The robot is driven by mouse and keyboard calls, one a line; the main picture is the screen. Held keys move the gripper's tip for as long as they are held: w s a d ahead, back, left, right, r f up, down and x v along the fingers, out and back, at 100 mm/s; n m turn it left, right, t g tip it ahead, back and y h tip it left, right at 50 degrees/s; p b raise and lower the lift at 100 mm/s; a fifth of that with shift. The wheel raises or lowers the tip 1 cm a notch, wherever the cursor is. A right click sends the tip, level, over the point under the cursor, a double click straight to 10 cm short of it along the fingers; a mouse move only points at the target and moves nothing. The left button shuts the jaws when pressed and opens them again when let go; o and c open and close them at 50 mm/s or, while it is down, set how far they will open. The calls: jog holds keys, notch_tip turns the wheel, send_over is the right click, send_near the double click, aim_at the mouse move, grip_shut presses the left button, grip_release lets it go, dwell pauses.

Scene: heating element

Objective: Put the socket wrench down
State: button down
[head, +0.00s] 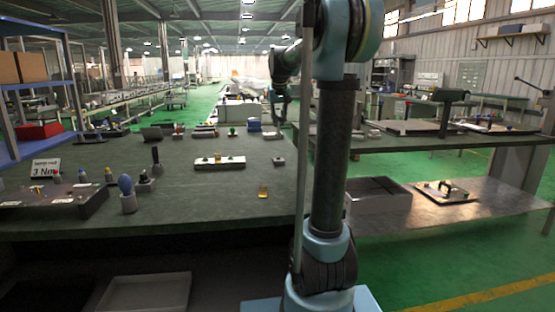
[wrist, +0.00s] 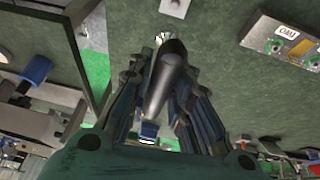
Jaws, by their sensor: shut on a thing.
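In the wrist view, my gripper (wrist: 163,72) is shut on the socket wrench (wrist: 164,78), whose dark, rounded handle lies between the fingers. A small bright metal end shows just beyond the handle. The rest of the wrench is hidden by the handle and fingers. The green-grey workbench top (wrist: 225,75) lies beyond the gripper. In the head view, my gripper (head: 279,112) is small and dark above the far right part of the workbench (head: 225,200), and the wrench cannot be made out there.
A pale block with small fittings (head: 220,163) lies mid-bench, with a small block (head: 279,161) to its right. An amber piece (head: 263,192) sits near the front right. A blue-topped tool (head: 126,190) stands in a holder at left. Bare bench top surrounds the pale block.

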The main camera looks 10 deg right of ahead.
aim_at(279, 117)
jog(key=shift+w+f, duration=0.15)
jog(key=shift+f, duration=0.1)
notch_tip(279, 117, down, 5)
jog(key=shift+w+r, duration=0.1)
jog(key=shift+w, duration=0.05)
jog(key=shift+f, duration=2.35)
jog(key=c, duration=1.5)
grip_release()
jog(key=shift+o, duration=0.2)
jog(key=v, duration=1.2)
